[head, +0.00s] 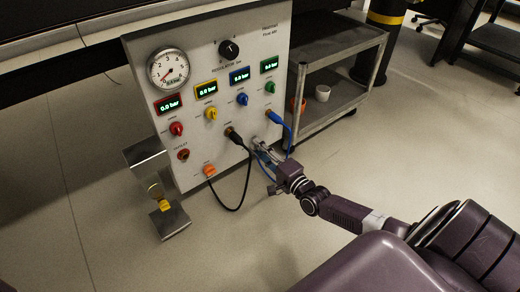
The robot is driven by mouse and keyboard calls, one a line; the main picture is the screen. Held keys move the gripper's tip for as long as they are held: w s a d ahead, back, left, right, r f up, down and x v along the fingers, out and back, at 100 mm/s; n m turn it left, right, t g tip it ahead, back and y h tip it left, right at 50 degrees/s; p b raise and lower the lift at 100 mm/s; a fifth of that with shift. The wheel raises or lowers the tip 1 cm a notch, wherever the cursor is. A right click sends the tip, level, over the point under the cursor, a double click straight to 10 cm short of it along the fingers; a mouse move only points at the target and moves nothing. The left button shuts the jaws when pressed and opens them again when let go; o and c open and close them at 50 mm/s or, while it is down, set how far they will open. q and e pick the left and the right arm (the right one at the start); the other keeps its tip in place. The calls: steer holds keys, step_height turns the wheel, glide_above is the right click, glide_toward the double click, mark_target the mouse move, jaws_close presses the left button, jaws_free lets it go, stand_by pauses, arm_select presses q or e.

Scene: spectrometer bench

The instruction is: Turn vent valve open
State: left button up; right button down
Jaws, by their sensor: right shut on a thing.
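The light grey panel (215,120) stands upright with a round gauge, green-lit displays and coloured knobs. My right gripper (262,146) reaches in from the right to the panel's lower right part. It is shut on a small fitting at the panel face, which appears to be the vent valve. The fingers hide most of this fitting, so its turn angle cannot be told. The labels there are too small to read. The round gauge (168,70) has its needle toward the lower left. My left gripper is not in view.
A black cable (247,175) loops below the panel, and a blue hose (291,135) hangs close to my right gripper. An orange connector (209,170) sits low on the panel. A metal stand (153,165) is at left. A shelf cart (338,45) stands behind at right. The front floor is clear.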

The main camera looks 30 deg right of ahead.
steer(key=shift+m, duration=0.6)
steer(key=c, duration=1.6)
jaws_free()
steer(key=s+d, duration=0.1)
steer(key=s, duration=1.1)
steer(key=shift+f, duration=0.1)
